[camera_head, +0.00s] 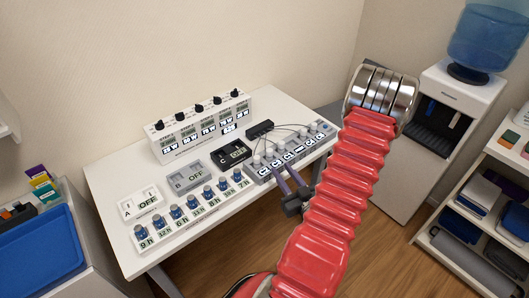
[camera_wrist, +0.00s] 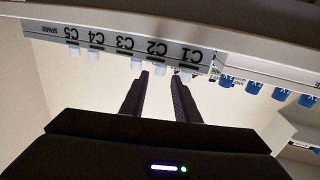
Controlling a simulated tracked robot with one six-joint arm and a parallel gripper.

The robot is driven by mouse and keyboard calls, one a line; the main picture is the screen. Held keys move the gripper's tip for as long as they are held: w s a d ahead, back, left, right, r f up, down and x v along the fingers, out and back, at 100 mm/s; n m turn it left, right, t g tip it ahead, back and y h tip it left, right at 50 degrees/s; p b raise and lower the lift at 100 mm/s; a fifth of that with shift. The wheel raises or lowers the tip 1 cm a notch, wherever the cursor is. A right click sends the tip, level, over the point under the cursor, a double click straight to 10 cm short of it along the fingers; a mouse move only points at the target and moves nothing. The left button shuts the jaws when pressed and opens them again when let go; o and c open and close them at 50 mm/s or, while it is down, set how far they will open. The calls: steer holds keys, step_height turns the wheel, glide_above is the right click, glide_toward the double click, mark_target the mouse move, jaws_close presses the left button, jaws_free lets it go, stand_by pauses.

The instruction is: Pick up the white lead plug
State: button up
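A grey panel (camera_head: 291,153) with labelled positions stands at the right end of the white table. Several small white lead plugs (camera_head: 270,151) sit along it, with thin dark leads rising behind them. The wrist view is upside down and shows the plugs in a row under labels C1 to C5, such as this white plug (camera_wrist: 74,53) at C5. My gripper (camera_head: 279,177) is at the panel's front edge. In the wrist view my gripper (camera_wrist: 160,77) has its two dark fingers apart, their tips near C1 and C2. Nothing is visibly held. Contact cannot be told.
Blue-knobbed units (camera_head: 192,208) line the table's front. A black box C (camera_head: 231,153), a grey box B (camera_head: 188,178) and a white box A (camera_head: 141,204) stand behind. A white display unit (camera_head: 201,127) is at the back. A water dispenser (camera_head: 440,115) stands right.

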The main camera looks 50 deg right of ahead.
mark_target(271, 155)
steer(key=shift+w, duration=0.2)
steer(key=shift+w, duration=0.1)
steer(key=shift+x, duration=4.2)
steer(key=shift+r, duration=0.1)
steer(key=shift+w, duration=0.1)
steer(key=shift+r+x, duration=0.15)
steer(key=shift+x, duration=1.1)
steer(key=shift+r+x, duration=0.15)
steer(key=shift+x, duration=1.1)
steer(key=shift+c, duration=0.5)
